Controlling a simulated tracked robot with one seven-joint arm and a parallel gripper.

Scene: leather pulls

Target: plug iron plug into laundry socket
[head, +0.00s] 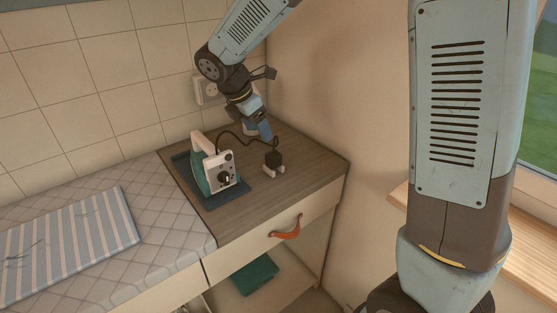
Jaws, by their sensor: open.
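The iron (213,168) is teal and white and stands upright on a dark blue mat (235,194) on the wooden worktop. A black cord loops from it to the black iron plug (273,158), which rests on the worktop to its right with light-coloured prongs toward the front. The white laundry socket (207,89) is on the tiled wall behind, partly hidden by my arm. My gripper (265,132) is open and points down just behind and above the plug. Contact with the plug or cord cannot be told.
A quilted ironing surface (178,216) with a folded striped cloth (70,240) lies to the left. A drawer with an orange leather pull (286,229) is below the worktop. A green cloth (248,274) lies on the shelf underneath. A plain wall closes the right side.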

